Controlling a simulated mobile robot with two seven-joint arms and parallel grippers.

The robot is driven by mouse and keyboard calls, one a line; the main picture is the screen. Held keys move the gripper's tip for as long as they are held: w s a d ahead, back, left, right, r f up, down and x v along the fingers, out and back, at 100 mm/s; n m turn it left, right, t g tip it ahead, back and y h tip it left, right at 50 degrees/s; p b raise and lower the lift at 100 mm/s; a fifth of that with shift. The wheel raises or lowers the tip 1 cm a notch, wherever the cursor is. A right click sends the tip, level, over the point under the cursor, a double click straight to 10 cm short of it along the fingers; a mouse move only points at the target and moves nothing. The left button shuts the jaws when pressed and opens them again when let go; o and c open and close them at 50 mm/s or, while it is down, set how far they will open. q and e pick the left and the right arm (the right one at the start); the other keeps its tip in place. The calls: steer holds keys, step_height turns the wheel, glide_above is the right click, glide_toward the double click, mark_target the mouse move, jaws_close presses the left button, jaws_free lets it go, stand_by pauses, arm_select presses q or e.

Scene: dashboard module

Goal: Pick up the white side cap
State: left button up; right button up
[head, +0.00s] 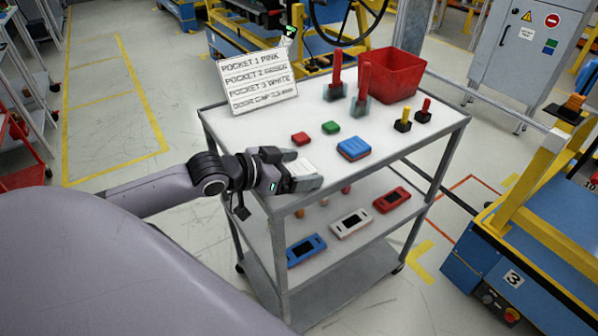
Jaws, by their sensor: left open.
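My left gripper (306,169) reaches over the front left part of the cart's white top, with its fingers pointing right. Its jaws are open. A small white shape, apparently the white side cap (301,167), shows between the fingers; it blends with the white top, and part of it is hidden. I cannot tell whether the fingers touch it. A red cap (300,138) and a green cap (331,127) lie just behind the gripper. A blue block with a red lower edge (353,149) lies to its right. My right gripper is not in view.
The cart top (425,135) also holds a lettered sign (257,82), a red bin (384,76), two tall red-handled tools (362,88) and two small knobbed pieces (403,120). The lower shelf bears blue (306,249), white (350,223) and red (391,199) modules.

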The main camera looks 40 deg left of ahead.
arm_select(q)
steer(key=c, duration=1)
steer(key=shift+c, duration=0.3)
steer(key=shift+r, duration=0.15)
